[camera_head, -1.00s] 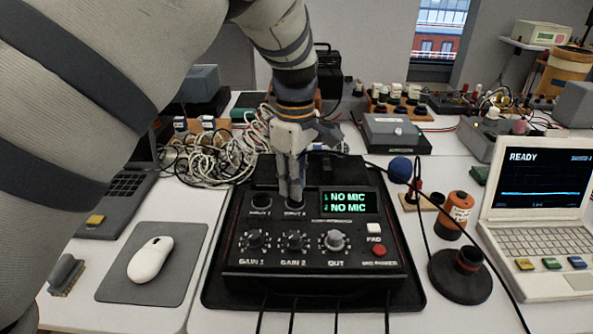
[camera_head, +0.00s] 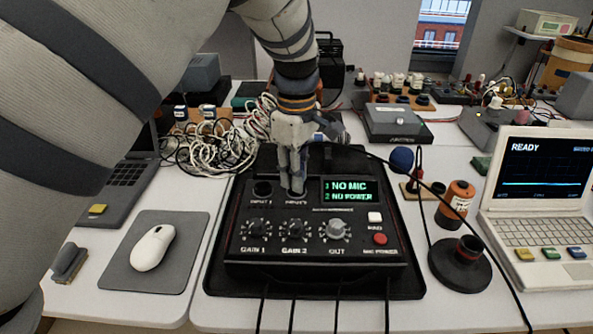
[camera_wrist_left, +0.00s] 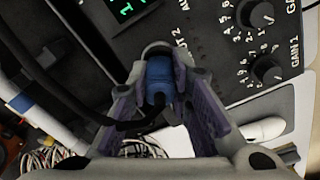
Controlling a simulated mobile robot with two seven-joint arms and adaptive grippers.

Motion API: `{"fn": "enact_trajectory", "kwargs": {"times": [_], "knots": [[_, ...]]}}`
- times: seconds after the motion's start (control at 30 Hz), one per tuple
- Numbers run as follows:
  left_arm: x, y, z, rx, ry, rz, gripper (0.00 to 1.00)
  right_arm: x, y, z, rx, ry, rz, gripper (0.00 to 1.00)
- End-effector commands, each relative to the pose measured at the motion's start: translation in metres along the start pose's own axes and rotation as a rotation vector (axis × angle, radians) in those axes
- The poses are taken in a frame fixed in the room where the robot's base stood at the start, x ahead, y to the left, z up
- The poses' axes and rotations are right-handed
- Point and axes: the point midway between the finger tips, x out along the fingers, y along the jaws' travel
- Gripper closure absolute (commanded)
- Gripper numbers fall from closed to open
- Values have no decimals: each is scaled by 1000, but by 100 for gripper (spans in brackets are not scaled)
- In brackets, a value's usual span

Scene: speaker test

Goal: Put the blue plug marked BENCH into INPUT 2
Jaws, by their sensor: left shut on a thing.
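My left gripper (camera_head: 293,188) points down at the INPUT 2 socket on top of the black audio interface (camera_head: 245,225). In the left wrist view its fingers (camera_wrist_left: 159,62) are shut on a blue plug (camera_wrist_left: 159,78) with a dark cable. The plug's end is at the panel by the INPUT 2 label; the fingers hide how deep it sits, and no BENCH marking is readable. The INPUT 1 socket (camera_head: 262,188) is empty. The display (camera_head: 350,190) reads 1 NO MIC, 2 NO POWER. My right gripper is not in view.
A round black stand (camera_head: 458,272), an orange can (camera_head: 456,204) and a laptop (camera_head: 545,230) stand right. A mouse (camera_head: 152,248) and tangled white cables (camera_head: 215,148) are left.

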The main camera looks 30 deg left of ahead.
Motion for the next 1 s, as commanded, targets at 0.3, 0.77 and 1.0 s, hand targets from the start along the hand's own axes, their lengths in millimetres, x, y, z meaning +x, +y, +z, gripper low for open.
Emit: {"fn": "enact_trajectory", "kwargs": {"times": [0.3, 0.77, 1.0], "knots": [[2, 0, 0, 0, 0, 0, 79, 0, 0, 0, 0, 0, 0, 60], [-7, 1, 0, 1, 1, 4, 57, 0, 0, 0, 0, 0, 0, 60], [-70, 1, 0, 0, 1, 6, 57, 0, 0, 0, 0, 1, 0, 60]]}}
